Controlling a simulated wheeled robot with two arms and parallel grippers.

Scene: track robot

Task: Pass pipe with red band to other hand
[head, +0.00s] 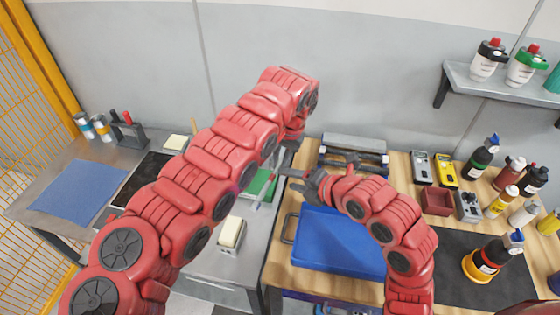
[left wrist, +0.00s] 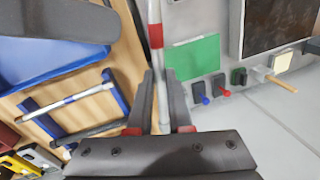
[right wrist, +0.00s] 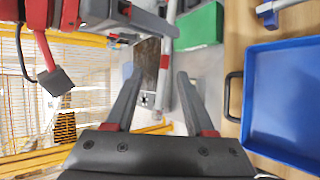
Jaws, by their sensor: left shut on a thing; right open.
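The grey pipe with a red band (left wrist: 155,36) runs upright through the left wrist view. My left gripper (left wrist: 160,82) is shut on it, below the band in that view. In the right wrist view the pipe (right wrist: 168,40) hangs in front of my right gripper (right wrist: 155,74), which is open and empty. The pipe lies between its two fingers in that picture, nearer the right finger; I cannot tell whether it is within their reach. In the head view my right gripper (head: 296,180) is close to the left one, and the pipe is mostly hidden.
A blue tray (head: 335,243) lies on the wooden table by my right arm. A rack with blue ends (left wrist: 75,100) holds rods behind it. A green mat (right wrist: 200,25) lies on the grey table. Bottles and a red bin (head: 437,202) stand at the right.

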